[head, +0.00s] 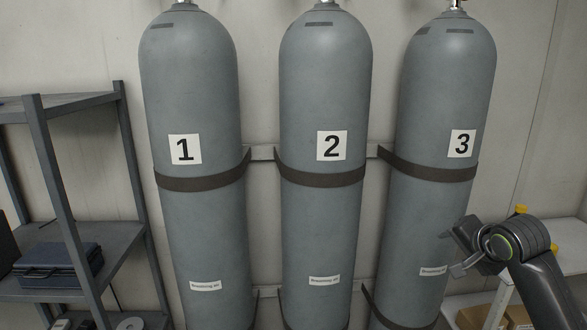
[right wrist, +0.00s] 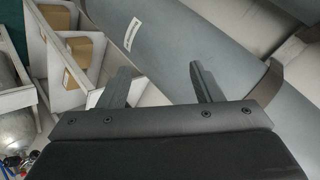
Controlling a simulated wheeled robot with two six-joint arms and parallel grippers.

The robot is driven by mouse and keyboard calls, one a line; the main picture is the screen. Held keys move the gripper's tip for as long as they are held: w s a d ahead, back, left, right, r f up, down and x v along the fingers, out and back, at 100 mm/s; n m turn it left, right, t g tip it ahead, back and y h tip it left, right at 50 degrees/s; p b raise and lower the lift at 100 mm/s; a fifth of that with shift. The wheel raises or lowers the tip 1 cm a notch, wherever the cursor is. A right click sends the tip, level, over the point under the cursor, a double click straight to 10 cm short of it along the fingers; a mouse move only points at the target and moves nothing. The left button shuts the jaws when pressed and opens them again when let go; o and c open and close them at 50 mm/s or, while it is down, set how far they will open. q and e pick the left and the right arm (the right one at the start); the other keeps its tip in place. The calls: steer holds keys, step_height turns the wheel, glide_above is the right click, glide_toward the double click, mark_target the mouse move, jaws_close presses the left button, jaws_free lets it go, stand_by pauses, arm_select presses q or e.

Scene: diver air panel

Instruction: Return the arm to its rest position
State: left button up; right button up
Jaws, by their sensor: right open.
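My right gripper (head: 461,250) is at the lower right of the head view, in front of the lower part of cylinder 3 (head: 440,95). In the right wrist view its two fingers (right wrist: 161,82) stand apart with nothing between them. A grey cylinder (right wrist: 185,50) runs diagonally behind the fingers there. Cylinder 1 (head: 195,80) and cylinder 2 (head: 325,75) stand upright to the left of cylinder 3 in the head view. My left gripper is not in view.
Dark straps (head: 205,181) hold the cylinders against the wall. A metal shelf (head: 75,100) with a dark blue case (head: 55,265) is at the left. A light shelf (head: 565,240) with cardboard boxes (head: 480,318) is at the lower right, close to my right arm.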

steer(key=s+a+f+n+g, duration=0.2)
steer(key=s+f+n, duration=0.1)
steer(key=s+f, duration=0.6)
steer(key=s+a+f+n+g, duration=0.1)
steer(key=s+f+n, duration=0.1)
steer(key=s+f, duration=0.65)
steer(key=s+a+f+n+g+h, duration=0.15)
steer(key=s+f, duration=0.25)
steer(key=s, duration=0.4)
steer(key=s+f+n+g, duration=0.1)
steer(key=s+f+n, duration=0.15)
steer(key=s, duration=0.55)
steer(key=s+a+f+n+g, duration=0.1)
steer(key=s+f+n, duration=0.1)
steer(key=s+f, duration=0.35)
step_height(320, 180, down, 22)
steer(key=s+d+g, duration=0.1)
steer(key=d, duration=0.1)
steer(key=s+a+f+g, duration=0.1)
steer(key=s+f, duration=1.4)
steer(key=f, duration=0.2)
steer(key=shift+s+a+f+y, duration=0.15)
steer(key=shift+s+a+y, duration=0.15)
steer(key=shift+y, duration=0.05)
